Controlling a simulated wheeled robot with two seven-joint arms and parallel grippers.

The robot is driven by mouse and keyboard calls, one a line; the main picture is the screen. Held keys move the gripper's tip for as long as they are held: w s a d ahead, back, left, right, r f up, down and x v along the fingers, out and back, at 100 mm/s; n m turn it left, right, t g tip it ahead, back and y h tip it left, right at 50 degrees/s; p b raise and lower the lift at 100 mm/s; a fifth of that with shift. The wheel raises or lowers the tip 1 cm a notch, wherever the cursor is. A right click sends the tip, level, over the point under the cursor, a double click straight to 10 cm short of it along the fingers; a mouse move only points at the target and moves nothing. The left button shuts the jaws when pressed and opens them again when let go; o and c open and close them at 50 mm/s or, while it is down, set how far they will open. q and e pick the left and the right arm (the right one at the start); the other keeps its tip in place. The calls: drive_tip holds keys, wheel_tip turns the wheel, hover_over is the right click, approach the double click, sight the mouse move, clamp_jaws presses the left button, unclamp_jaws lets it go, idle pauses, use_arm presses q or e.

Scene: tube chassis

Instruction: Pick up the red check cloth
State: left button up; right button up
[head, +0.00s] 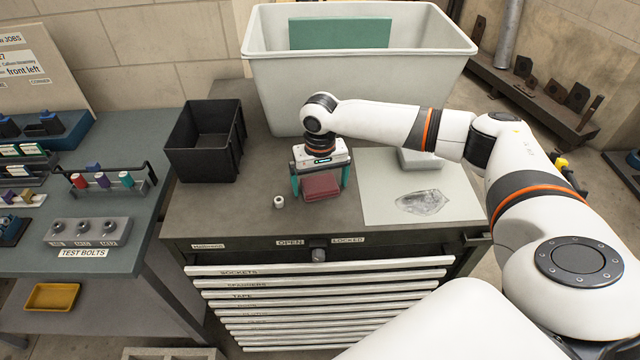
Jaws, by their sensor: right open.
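The red check cloth (320,188) lies folded on top of the drawer cabinet (222,213), near its middle. My right gripper (321,187) points down over the cloth. Its jaws are open, with one teal finger to the left of the cloth and one to the right. The back of the cloth is partly hidden by the gripper body. I cannot tell whether the fingers touch the cloth. My left gripper is out of view.
A small white nut-like piece (279,202) stands left of the cloth. A pale sheet (460,205) with a clear bag (422,202) lies to the right. A black bin (184,152) and a large grey tub (275,95) stand behind. A side bench (110,258) holds tube racks.

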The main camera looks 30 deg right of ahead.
sight(320, 184)
drive_tip(key=c, duration=1)
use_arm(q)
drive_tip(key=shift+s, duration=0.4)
use_arm(e)
drive_tip(key=shift+r, duration=0.2)
use_arm(q)
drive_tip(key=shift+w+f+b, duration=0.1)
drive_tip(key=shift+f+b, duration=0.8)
drive_tip(key=shift+b, duration=0.05)
use_arm(e)
wheel_tip(320, 184, up, 10)
drive_tip(key=shift+f, duration=0.2)
